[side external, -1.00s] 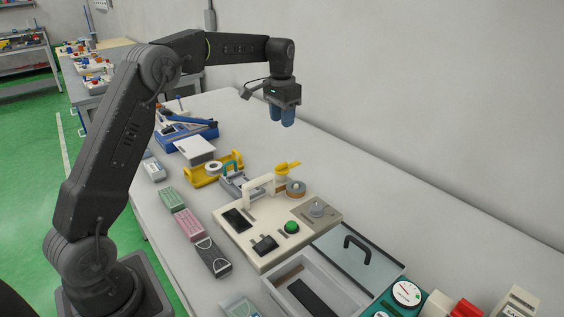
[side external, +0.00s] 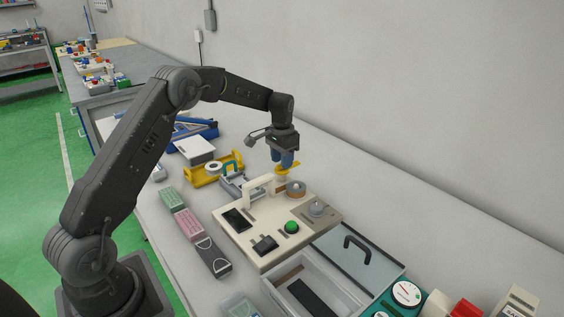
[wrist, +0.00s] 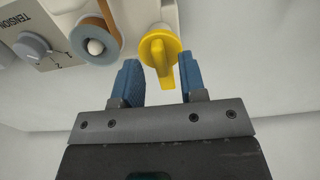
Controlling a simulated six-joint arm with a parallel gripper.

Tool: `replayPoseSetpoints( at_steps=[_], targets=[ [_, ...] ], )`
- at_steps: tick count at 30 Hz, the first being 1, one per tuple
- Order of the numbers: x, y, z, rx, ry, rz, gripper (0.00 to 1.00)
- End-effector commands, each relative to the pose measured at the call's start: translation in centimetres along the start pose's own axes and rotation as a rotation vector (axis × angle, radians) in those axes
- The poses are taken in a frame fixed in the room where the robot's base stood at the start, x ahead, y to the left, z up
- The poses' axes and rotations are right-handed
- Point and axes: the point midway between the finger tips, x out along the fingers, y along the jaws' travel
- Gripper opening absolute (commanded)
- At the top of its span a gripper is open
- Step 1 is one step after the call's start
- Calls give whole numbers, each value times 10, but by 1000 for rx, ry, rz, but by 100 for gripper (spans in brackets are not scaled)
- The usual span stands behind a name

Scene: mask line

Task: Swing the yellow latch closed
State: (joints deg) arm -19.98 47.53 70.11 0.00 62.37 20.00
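The yellow latch (wrist: 159,51) is a round yellow piece with a raised bar, at the edge of the cream machine (wrist: 157,12). In the side view the yellow latch (side external: 293,168) shows at the back of the cream machine (side external: 235,252), partly hidden by my fingers. My gripper (wrist: 160,80) is open, with its blue fingertips apart on either side of the latch's bar in the wrist view. In the side view my gripper (side external: 283,160) points down just above the latch. I cannot tell whether a finger touches it.
A spool (side external: 296,188) and a grey knob (side external: 317,207) sit close to the latch. A cream arch handle (side external: 258,188) stands on the machine. A grey box with a glass lid (side external: 352,257) is in front. The wall side is clear.

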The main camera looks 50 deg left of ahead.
Motion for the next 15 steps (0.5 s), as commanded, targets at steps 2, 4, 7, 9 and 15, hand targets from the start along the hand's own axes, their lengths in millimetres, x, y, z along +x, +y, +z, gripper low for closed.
replayPoseSetpoints(
  at_steps=[2,4,7,9,15],
  targets=[
    [6,0,0,0,-1,0,38],
    [10,0,0,0,0,0,38],
    [12,0,0,0,0,0,38],
    [12,0,0,0,0,0,38],
    [11,0,0,0,0,0,32]
  ],
)
